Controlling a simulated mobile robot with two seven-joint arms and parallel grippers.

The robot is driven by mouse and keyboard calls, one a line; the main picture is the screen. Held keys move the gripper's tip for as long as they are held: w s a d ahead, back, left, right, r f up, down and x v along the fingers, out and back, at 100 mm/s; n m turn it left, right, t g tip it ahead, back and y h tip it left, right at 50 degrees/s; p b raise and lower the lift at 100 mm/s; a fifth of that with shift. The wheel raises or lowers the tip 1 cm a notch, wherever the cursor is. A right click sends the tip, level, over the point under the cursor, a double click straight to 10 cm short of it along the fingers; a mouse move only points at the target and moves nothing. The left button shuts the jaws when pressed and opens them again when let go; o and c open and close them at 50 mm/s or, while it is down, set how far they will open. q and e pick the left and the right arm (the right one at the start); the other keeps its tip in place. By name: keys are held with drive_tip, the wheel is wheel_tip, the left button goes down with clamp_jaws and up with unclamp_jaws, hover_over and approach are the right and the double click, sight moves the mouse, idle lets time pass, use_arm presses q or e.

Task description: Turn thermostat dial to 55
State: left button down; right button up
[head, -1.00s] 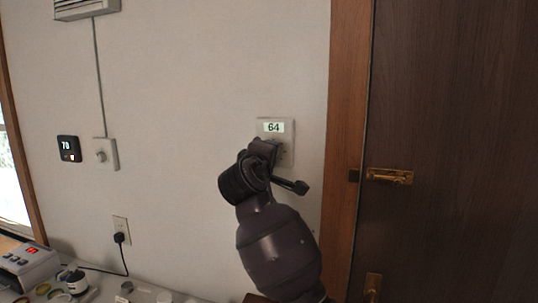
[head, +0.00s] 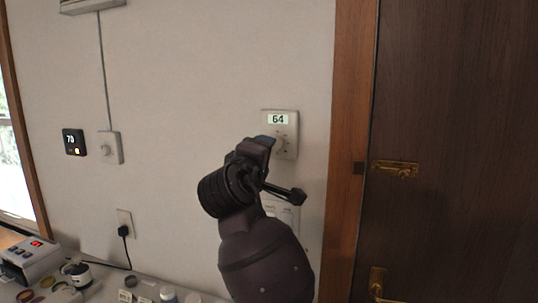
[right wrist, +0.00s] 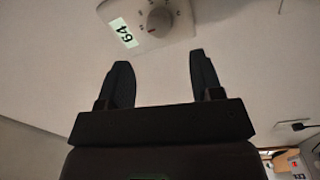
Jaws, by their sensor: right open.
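The thermostat (head: 291,118) is a pale wall plate with a small display reading 64. It hangs on the wall left of the wooden door frame. Its round dial (right wrist: 159,21) shows at the top of the right wrist view, with a red mark on its rim; in the head view my gripper partly hides it. My right gripper (right wrist: 158,70) is open and empty, its two fingers pointing at the wall just short of the dial and not touching it. In the head view the right gripper (head: 262,143) is below and left of the display. My left gripper is not in view.
A dark panel (head: 74,142) reading about 70 and another knob plate (head: 109,148) are on the wall at left. A plugged outlet (head: 124,224) sits below. A cluttered counter (head: 145,292) runs along the bottom. The brown door (head: 455,130) has a brass latch (head: 396,169).

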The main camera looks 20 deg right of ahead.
drive_tip(key=shift+v, duration=1.55)
